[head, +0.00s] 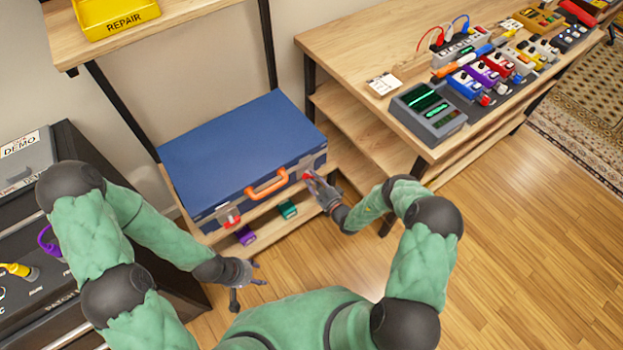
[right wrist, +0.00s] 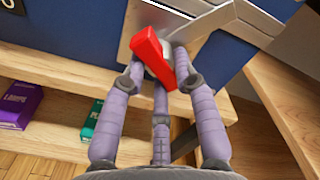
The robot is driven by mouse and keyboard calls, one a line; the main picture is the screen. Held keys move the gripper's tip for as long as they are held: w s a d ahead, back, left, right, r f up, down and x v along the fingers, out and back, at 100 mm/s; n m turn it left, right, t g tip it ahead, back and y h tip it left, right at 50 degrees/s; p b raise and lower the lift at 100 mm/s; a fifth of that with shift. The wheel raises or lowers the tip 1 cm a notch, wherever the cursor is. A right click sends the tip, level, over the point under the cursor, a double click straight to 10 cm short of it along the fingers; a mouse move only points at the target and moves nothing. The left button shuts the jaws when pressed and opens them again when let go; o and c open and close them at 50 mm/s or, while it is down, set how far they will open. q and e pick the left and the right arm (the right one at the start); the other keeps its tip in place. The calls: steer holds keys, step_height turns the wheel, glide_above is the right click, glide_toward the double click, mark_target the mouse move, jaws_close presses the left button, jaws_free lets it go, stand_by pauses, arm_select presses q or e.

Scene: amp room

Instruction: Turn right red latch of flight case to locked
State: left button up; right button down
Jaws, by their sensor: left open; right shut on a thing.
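The blue flight case (head: 240,150) lies closed on a wooden shelf, with an orange handle (head: 268,184) on its front. In the right wrist view the red latch (right wrist: 153,58) is a bar tilted from upper left to lower right, in front of a metal plate. My right gripper (right wrist: 157,68) is shut on it. The left red latch (head: 231,219) shows at the front left. My left gripper (head: 246,276) is open and empty, low in front of the shelf, apart from the case.
Purple (head: 245,235) and green (head: 287,209) boxes sit on the shelf below the case. A wooden bench (head: 360,50) with pedals and a grey scope-like device (head: 428,112) stands right. A black amp (head: 70,190) stands left. The floor at right is clear.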

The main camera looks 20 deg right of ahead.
steer(key=n, duration=0.3)
steer(key=shift+d+r+n+p, duration=0.1)
steer(key=shift+n+p, duration=0.2)
steer(key=shift+n, duration=1.8)
steer(key=shift+p, duration=0.3)
steer(key=c, duration=0.9)
jaws_free()
steer(key=shift+d, duration=0.1)
steer(key=shift+r, duration=0.1)
steer(key=v, duration=1.2)
